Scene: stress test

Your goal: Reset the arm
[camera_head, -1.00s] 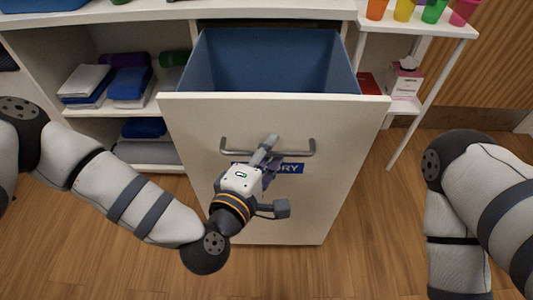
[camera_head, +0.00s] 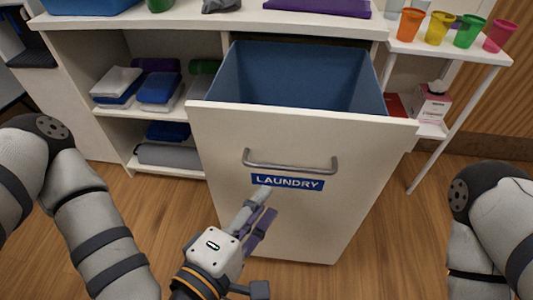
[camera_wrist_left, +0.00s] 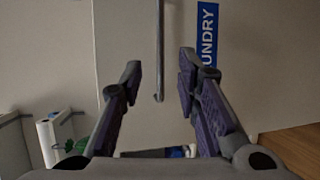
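The left gripper (camera_head: 267,203) is open and empty, in front of the white laundry drawer (camera_head: 345,215) and below its grey bar handle (camera_head: 290,168). In the left wrist view its two purple-padded fingers (camera_wrist_left: 158,82) stand apart, and the handle (camera_wrist_left: 158,45) appears beyond and between them, not gripped. The drawer is pulled out, with a blue bin (camera_head: 300,75) inside. A blue "LAUNDRY" label (camera_head: 288,183) is on its front. My right arm shows at the right edge, but its gripper is out of view.
A white shelf unit (camera_head: 115,105) with folded cloths (camera_head: 160,88) stands left of the drawer. A small white side table (camera_head: 480,52) with several coloured cups (camera_head: 438,28) and a tissue box (camera_head: 430,102) stands at right. Wooden floor (camera_head: 395,235) is open between drawer and right arm.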

